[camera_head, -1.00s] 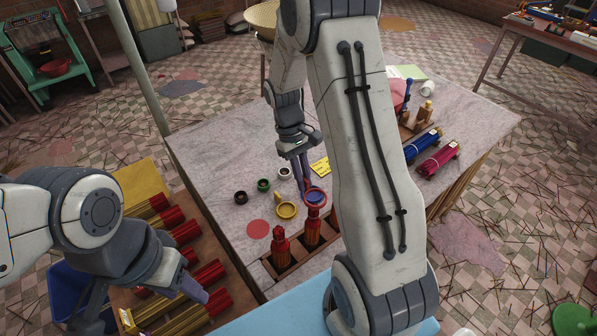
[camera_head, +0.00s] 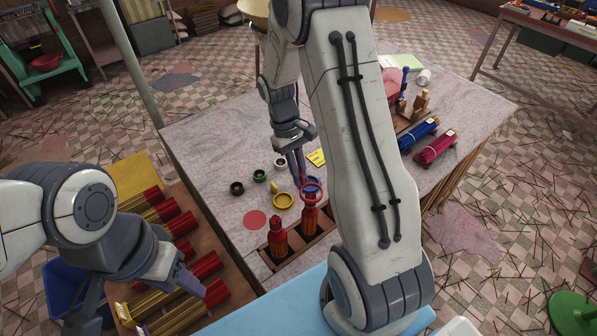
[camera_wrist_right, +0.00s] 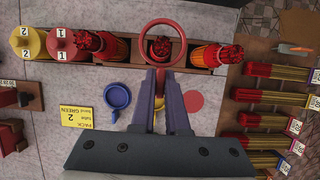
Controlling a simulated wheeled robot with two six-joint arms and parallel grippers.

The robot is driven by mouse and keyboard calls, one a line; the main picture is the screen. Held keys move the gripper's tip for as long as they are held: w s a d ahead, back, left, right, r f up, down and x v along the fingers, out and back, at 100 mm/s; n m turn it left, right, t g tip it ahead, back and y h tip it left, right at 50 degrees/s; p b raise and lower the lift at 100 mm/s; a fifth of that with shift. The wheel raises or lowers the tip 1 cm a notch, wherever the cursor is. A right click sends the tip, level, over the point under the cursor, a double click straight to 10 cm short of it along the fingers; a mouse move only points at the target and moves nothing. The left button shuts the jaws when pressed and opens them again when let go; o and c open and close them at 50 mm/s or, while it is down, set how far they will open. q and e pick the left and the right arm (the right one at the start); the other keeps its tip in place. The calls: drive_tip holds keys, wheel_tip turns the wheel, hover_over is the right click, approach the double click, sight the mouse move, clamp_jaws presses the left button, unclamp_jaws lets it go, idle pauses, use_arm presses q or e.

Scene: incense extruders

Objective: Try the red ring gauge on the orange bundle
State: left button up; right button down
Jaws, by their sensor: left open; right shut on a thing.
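My right gripper (camera_head: 299,178) is shut on the red ring gauge (camera_head: 312,190). The right wrist view shows the ring (camera_wrist_right: 163,42) as an open circle ahead of the fingertips (camera_wrist_right: 160,75). An upright orange bundle with a red top (camera_head: 310,218) stands in the wooden rack (camera_head: 292,256). In the wrist view the ring frames this bundle's top (camera_wrist_right: 160,47); I cannot tell whether it is around the top or just above it. A similar upright bundle (camera_head: 276,242) stands beside it. My left gripper (camera_head: 203,284) is open over the lying red-ended bundles at the left.
A yellow ring (camera_head: 283,201) and a blue ring (camera_wrist_right: 117,95) lie near the rack, by a flat red disc (camera_head: 255,220). Blue (camera_head: 419,134) and crimson (camera_head: 436,149) bundles lie at the right. My right arm hides part of the table.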

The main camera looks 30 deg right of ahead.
sight(309, 221)
drive_tip(key=shift+f, duration=0.1)
idle(0.5)
drive_tip(key=shift+f+b, duration=1.05)
drive_tip(key=shift+f, duration=0.75)
drive_tip(key=shift+f, duration=0.2)
drive_tip(key=shift+f+b, duration=0.3)
drive_tip(key=shift+f+b, duration=3)
drive_tip(key=shift+f, duration=1.9)
drive_tip(key=shift+r, duration=0.1)
